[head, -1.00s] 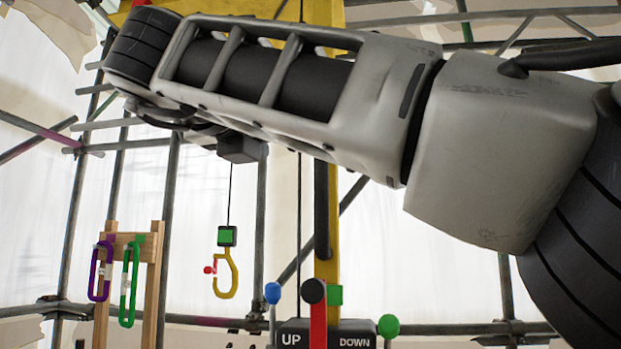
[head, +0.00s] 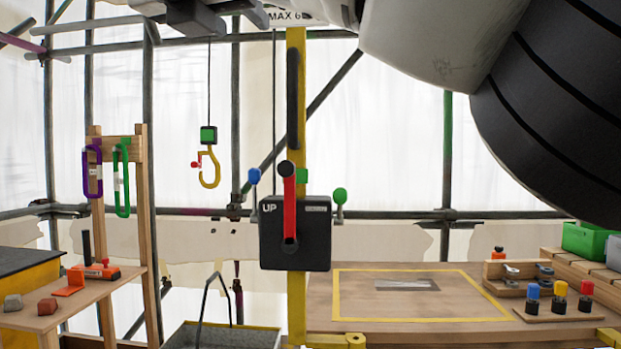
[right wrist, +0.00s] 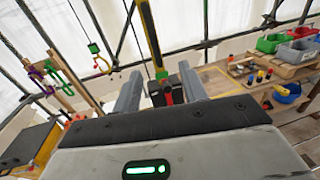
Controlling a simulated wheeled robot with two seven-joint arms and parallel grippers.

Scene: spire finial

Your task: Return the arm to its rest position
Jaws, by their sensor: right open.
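My left arm and gripper are in neither view.
The control box (head: 295,235) is on a yellow post. A yellow hook (head: 209,168) hangs on a cable to its left. Purple (head: 92,171) and green (head: 121,178) carabiners hang on a wooden rack. A workbench (head: 400,310) stands right; a metal bucket (head: 225,336) is below.

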